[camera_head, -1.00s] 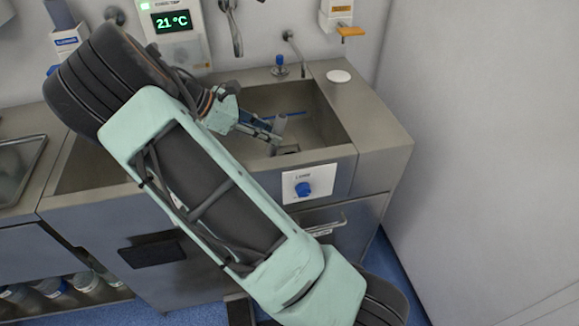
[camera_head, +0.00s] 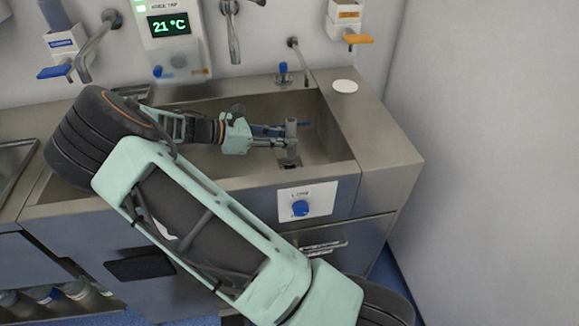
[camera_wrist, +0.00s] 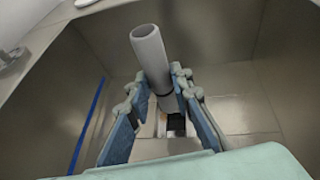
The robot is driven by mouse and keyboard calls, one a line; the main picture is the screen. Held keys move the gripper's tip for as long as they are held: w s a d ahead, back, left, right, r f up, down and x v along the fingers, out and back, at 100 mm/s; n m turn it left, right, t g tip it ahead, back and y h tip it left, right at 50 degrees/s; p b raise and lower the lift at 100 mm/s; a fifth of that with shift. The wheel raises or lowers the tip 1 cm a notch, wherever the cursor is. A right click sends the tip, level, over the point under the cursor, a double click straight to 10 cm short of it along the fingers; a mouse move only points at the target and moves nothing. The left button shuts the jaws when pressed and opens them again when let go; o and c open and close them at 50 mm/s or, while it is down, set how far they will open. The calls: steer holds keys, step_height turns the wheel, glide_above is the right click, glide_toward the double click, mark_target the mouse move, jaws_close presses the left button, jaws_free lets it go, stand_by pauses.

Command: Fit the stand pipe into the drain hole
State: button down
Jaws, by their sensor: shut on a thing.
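The stand pipe (camera_head: 291,131) is a grey tube, held roughly upright inside the sink basin. My gripper (camera_head: 284,136) is shut on it from the left. In the wrist view the pipe (camera_wrist: 150,52) stands between the blue fingers of my gripper (camera_wrist: 158,88), its open top end above them. The drain hole (camera_wrist: 176,124) shows as a dark square recess in the basin floor, just behind the pipe's lower part. In the head view the drain hole (camera_head: 290,162) is just below the pipe. The pipe's lower end is partly hidden, and I cannot tell whether it touches the drain.
The steel sink (camera_head: 335,146) has walls around the gripper. A blue strip (camera_wrist: 88,125) lies along the basin. A small tap (camera_head: 300,62) and a blue-topped fitting (camera_head: 284,73) stand at the back rim. A white disc (camera_head: 344,86) lies on the right counter.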

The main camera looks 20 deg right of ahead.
step_height(320, 180, down, 8)
steer(key=shift+r+b, duration=0.1)
steer(key=shift+b, duration=0.45)
steer(key=shift+f, duration=0.2)
steer(key=c, duration=1.7)
jaws_free()
steer(key=shift+c, duration=0.2)
steer(key=shift+r, duration=0.15)
steer(key=p+v, duration=0.1)
steer(key=v, duration=1.1)
steer(key=shift+a, duration=0.1)
